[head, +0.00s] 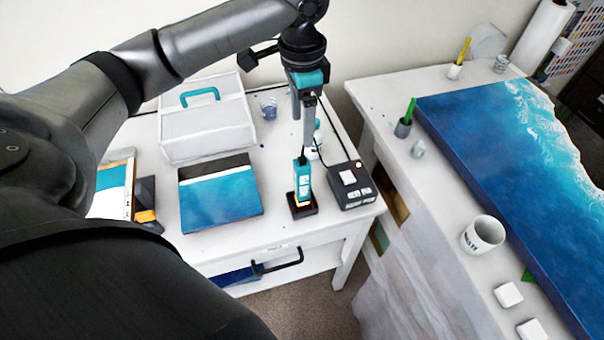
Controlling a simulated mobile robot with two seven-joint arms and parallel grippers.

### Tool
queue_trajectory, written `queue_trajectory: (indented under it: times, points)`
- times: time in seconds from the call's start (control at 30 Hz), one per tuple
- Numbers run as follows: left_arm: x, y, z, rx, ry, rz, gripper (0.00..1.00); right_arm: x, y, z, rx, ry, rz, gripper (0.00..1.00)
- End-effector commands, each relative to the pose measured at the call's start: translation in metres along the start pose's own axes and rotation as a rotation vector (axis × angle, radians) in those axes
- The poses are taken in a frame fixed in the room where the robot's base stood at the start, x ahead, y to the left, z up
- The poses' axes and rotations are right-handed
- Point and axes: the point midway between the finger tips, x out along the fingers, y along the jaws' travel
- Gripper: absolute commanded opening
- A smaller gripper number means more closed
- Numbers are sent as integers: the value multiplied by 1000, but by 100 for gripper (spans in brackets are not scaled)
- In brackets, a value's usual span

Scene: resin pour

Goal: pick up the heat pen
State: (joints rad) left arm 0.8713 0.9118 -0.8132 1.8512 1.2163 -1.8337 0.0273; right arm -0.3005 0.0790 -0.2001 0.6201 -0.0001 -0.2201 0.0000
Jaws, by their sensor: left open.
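The heat pen (303,178) is teal with a white label and stands upright in a small dark holder (301,208) near the front right of the white side table. A black cable runs near it to a dark control box (350,186) on its right. My left gripper (305,122) points down above and slightly behind the pen in the picture, its fingers apart. Its fingers overlap the view near the pen's top, and I cannot tell whether they touch it. My right gripper is not in view.
Left of the pen lie a blue panel (220,198) and a white case (208,135) with a teal handle. At right, a worktable holds a blue resin slab (500,150) and a white mug (482,236).

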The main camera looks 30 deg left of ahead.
Motion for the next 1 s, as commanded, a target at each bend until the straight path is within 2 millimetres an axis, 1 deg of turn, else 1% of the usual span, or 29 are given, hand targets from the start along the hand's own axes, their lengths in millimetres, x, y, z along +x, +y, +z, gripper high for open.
queue_trajectory:
  times: [0.03, 0.2, 0.3, 0.4, 0.67, 0.9, 1.0]
  points:
    - [10, 1, 1, 0, -6, 3, 76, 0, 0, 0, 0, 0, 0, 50]
    - [48, 2, 2, 0, -6, 4, 76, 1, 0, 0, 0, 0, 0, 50]
    - [68, 2, 1, 0, -3, 3, 76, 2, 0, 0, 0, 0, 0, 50]
    - [82, 1, 0, 0, -2, 2, 76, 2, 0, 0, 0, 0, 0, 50]
    - [100, 2, 1, 1, -1, 1, 76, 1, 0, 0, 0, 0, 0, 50]
    - [136, 7, 2, 1, 0, 1, 76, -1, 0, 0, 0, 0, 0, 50]
    - [144, 7, 3, 2, -1, 0, 76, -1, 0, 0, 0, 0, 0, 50]
